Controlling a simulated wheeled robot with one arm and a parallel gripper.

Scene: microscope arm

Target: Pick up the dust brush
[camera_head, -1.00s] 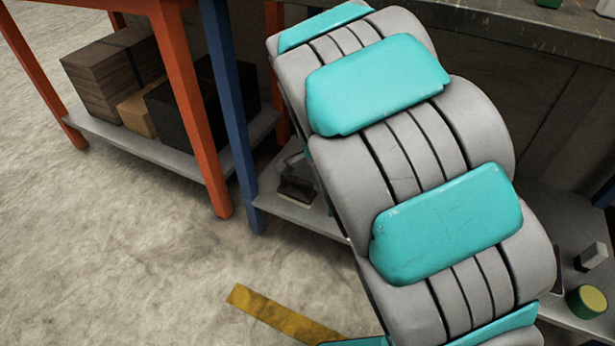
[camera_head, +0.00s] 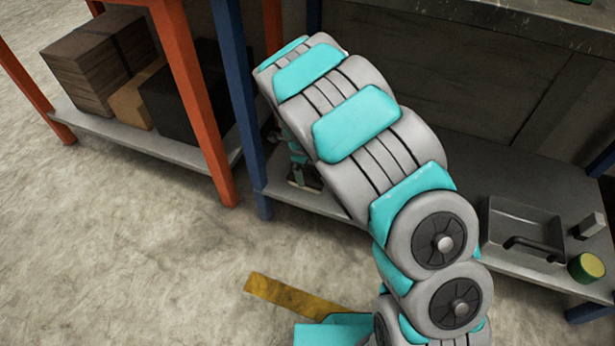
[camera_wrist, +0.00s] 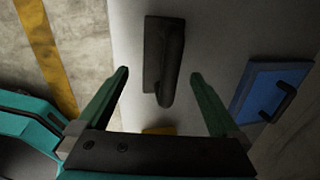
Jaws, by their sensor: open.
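A dark object with a rounded grip, which looks like the dust brush (camera_wrist: 163,55), lies on a grey shelf surface in the wrist view. My gripper (camera_wrist: 160,75) is open, with one green finger on each side of the brush's grip end in the picture. The fingers look empty, and a gap shows between each finger and the grip. I cannot tell how far above the shelf the fingertips are. In the head view my arm hides most of the gripper, and a dark item, perhaps the brush (camera_head: 306,182), shows only partly beside it.
A blue item with a black handle (camera_wrist: 270,90) lies right of the brush. The low shelf (camera_head: 470,150) also holds a dark tray (camera_head: 522,228), a yellow-green cylinder (camera_head: 586,267) and a grey block (camera_head: 590,225). Orange and blue table legs (camera_head: 240,95) stand left of my arm.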

